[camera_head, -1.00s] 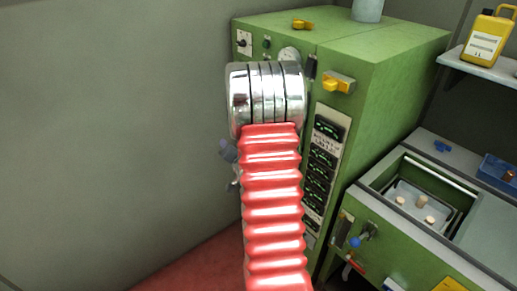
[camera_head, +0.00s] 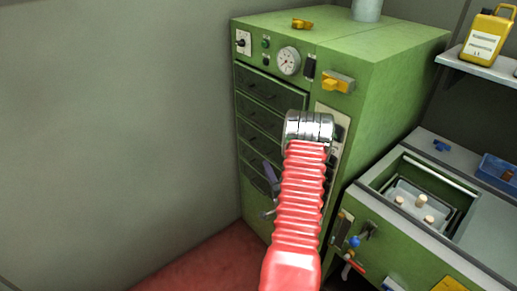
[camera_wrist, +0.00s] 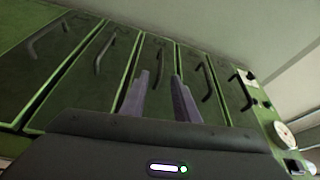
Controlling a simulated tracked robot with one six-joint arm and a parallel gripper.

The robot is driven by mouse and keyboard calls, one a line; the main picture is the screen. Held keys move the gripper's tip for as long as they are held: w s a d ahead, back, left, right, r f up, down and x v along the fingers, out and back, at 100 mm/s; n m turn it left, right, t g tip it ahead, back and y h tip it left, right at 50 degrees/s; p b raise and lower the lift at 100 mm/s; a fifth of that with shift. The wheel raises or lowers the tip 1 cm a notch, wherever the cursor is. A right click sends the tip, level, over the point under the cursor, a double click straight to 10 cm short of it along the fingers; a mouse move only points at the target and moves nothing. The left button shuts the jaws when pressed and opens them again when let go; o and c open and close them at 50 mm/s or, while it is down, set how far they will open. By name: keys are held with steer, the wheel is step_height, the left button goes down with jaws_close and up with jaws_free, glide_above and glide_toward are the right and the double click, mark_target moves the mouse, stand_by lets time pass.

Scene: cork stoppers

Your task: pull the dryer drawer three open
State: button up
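The green dryer (camera_head: 400,75) stands at the back, with a column of dark green drawers on its front. All the drawers I can see look shut. The third drawer from the top (camera_head: 257,138) shows partly, left of my arm. In the wrist view the drawer fronts lie sideways, with dark bar handles such as this one (camera_wrist: 207,82). My gripper (camera_head: 269,181) is in front of the lower drawers, partly hidden by my arm. In the wrist view its two grey-purple fingers (camera_wrist: 160,80) are apart and point at the drawer fronts.
At right stands a green bench with a sunken tray (camera_head: 446,221) holding several corks. A yellow canister (camera_head: 490,38) is on a shelf. Open floor lies left of the dryer.

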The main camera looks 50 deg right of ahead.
mark_target(258, 148)
steer(key=shift+w+d, duration=0.1)
steer(key=shift+w, duration=0.05)
steer(key=x, duration=1.3)
steer(key=shift+w+d, duration=0.15)
steer(key=shift+w, duration=0.1)
jaws_close()
stand_by(0.4)
steer(key=shift+s+d, duration=0.15)
steer(key=shift+f, duration=0.1)
